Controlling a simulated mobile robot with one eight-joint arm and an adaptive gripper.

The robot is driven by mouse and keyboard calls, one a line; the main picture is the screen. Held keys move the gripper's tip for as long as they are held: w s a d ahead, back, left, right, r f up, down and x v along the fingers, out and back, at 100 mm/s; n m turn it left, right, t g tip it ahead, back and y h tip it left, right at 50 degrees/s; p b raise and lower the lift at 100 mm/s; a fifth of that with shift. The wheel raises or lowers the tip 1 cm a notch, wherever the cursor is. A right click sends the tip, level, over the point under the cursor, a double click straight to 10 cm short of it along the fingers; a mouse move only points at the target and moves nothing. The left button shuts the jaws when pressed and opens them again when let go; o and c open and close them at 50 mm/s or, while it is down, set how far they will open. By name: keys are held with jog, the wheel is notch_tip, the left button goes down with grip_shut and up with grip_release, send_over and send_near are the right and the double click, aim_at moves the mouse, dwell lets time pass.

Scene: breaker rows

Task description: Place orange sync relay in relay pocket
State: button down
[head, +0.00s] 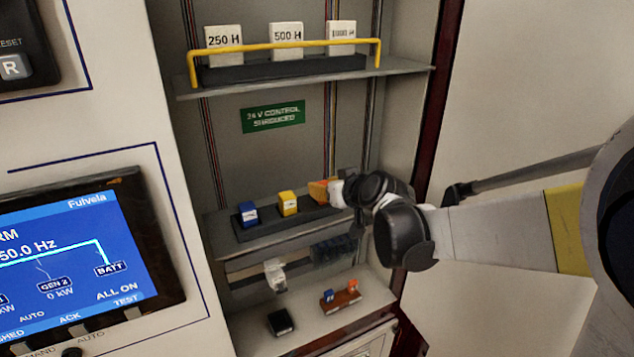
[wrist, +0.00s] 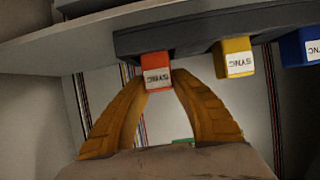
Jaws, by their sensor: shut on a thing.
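The orange sync relay (wrist: 156,68) has a white SYNC label and is between the fingertips of my gripper (wrist: 160,80) in the wrist view. The gripper is shut on it. The relay is at the right end of a dark rack (wrist: 195,28); whether it still touches the rack is unclear. In the head view, the orange relay (head: 318,190) shows beside my gripper (head: 330,191), partly covered by it. I cannot tell which thing is the relay pocket; a small black block (head: 281,322) stands on the bottom shelf.
A yellow relay (head: 287,203) and a blue relay (head: 247,213) stand in the same rack. Above, a yellow rail (head: 285,44) fronts white labelled blocks. A brown holder (head: 341,301) with small blue and orange parts is on the bottom shelf. The dark red cabinet edge (head: 438,100) is at right.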

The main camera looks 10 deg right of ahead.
jog(key=shift+s, duration=0.1)
jog(key=c, duration=1.2)
grip_release()
jog(key=shift+f, duration=0.1)
jog(key=shift+o, duration=0.2)
jog(key=shift+r, duration=0.25)
jog(key=v, duration=1.2)
jog(key=s+f+m+g+h, duration=0.1)
jog(key=s+f, duration=0.2)
jog(key=s, duration=0.4)
jog(key=s+d+f+m+g+h, duration=0.1)
jog(key=s+f+g, duration=0.1)
jog(key=s, duration=0.5)
jog(key=s+f+m+g+h, duration=0.1)
jog(key=s+f+g, duration=0.1)
jog(key=s+f, duration=0.2)
jog(key=s, duration=0.3)
jog(key=shift+f+h, duration=0.3)
jog(key=shift+f, duration=0.1)
jog(key=shift+d, duration=0.15)
